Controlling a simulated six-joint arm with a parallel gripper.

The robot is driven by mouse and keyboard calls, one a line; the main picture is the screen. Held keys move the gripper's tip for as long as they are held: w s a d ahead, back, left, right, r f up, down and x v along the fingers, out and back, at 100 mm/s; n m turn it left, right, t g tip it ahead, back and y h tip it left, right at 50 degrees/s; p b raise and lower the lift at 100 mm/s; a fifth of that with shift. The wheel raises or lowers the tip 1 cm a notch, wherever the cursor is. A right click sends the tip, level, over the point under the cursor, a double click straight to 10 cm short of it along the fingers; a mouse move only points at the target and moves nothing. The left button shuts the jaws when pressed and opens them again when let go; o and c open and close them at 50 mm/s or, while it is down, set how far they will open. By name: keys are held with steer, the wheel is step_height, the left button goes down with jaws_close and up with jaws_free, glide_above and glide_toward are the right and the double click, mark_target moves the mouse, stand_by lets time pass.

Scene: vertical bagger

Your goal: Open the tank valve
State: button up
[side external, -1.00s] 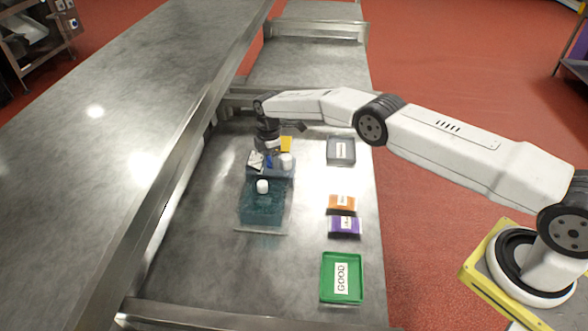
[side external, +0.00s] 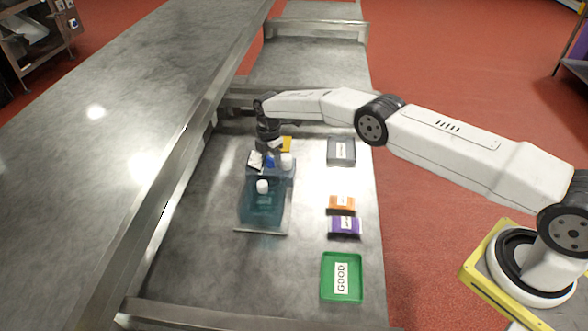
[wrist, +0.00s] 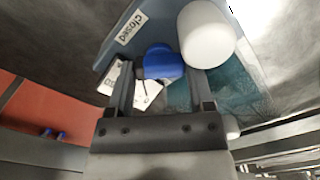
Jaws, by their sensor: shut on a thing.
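The tank (side external: 262,210) is a see-through teal box on the steel table, with a white cap (side external: 263,187) on it. Behind it is a blue-grey block (side external: 284,177) bearing the blue valve handle (side external: 270,161) and a white round part (side external: 287,161). In the wrist view the blue valve handle (wrist: 163,63) is between the fingers of my gripper (wrist: 161,88), which is shut on it. The white round part (wrist: 206,35) is just right of it. A label reading "closed" (wrist: 131,27) is on the block at upper left. The handle's underside is hidden.
A yellow object (side external: 286,143) is close behind my gripper. A raised steel counter (side external: 130,130) bounds the left.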

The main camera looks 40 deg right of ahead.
steer(key=shift+n, duration=1.2)
steer(key=shift+d+n, duration=0.1)
steer(key=shift+n, duration=0.6)
steer(key=shift+s+n, duration=0.1)
steer(key=shift+n, duration=0.5)
steer(key=shift+s+f+n, duration=0.1)
steer(key=shift+n, duration=1.2)
